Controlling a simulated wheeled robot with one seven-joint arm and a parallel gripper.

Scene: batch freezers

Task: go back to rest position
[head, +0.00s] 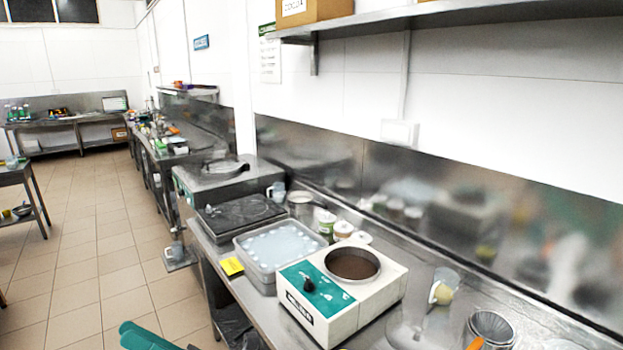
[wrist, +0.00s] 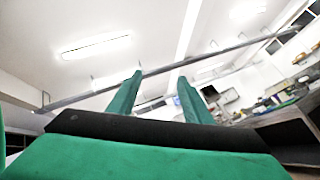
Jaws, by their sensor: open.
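My gripper (wrist: 160,90) shows in the wrist view with its two green fingers apart and nothing between them. It points up toward the ceiling and the far side of the room, away from any surface. In the head view only a green part of my arm (head: 146,337) shows at the bottom edge, over the floor and left of the counter. My fingertips cannot be made out there.
A steel counter (head: 232,290) runs along the right wall. A shelf (head: 420,15) hangs above.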

